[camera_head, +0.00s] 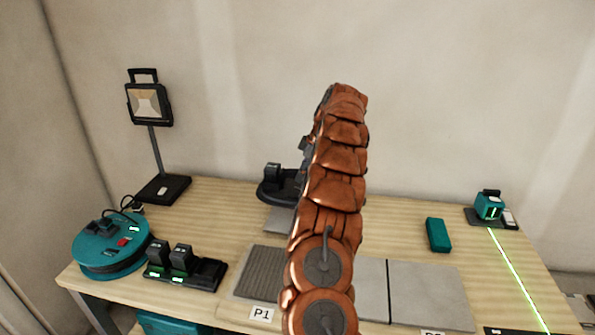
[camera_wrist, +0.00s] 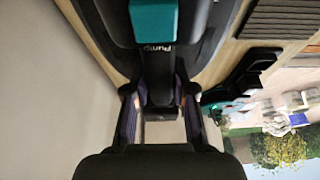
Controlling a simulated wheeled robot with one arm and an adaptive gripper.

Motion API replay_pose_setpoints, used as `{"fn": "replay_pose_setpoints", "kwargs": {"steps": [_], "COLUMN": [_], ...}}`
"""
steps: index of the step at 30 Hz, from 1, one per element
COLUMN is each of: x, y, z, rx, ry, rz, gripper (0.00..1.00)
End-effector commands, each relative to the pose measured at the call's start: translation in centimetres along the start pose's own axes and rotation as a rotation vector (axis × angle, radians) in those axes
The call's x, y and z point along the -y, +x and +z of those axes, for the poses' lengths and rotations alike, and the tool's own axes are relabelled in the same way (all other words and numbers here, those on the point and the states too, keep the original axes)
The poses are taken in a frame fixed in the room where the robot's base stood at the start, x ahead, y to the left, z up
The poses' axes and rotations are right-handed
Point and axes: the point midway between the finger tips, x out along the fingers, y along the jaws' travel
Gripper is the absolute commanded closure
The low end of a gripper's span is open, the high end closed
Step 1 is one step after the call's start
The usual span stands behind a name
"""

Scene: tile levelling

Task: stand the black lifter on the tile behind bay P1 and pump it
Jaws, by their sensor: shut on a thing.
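The black lifter (camera_head: 272,190) is at the back of the table, partly hidden by my copper-coloured arm. Its wide black base and upright part show left of the arm. In the wrist view the lifter (camera_wrist: 212,42) fills the top, with a teal part and the word "Pump". My gripper (camera_wrist: 160,108) is shut on its black handle; in the head view the arm mostly hides the gripper. A grey tile (camera_head: 279,221) lies behind bay P1 (camera_head: 262,270), a dark ribbed strip. The lifter's base is just beyond this tile in the picture; I cannot tell whether they touch.
A battery charger (camera_head: 209,276), a teal cable reel (camera_head: 108,254) and a work lamp (camera_head: 150,104) stand at left. Grey tiles (camera_head: 425,291) lie right of my arm. A teal block (camera_head: 438,235) and a laser level (camera_head: 488,208) casting a green line are at right.

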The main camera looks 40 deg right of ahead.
Motion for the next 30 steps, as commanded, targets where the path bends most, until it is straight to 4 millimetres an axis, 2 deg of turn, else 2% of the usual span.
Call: {"fn": "replay_pose_setpoints", "kwargs": {"steps": [30], "x": [0.1], "y": [5.5], "z": [2.0], "rx": [-0.002], "ry": [-0.003], "rz": [0.000], "gripper": [1.00]}}
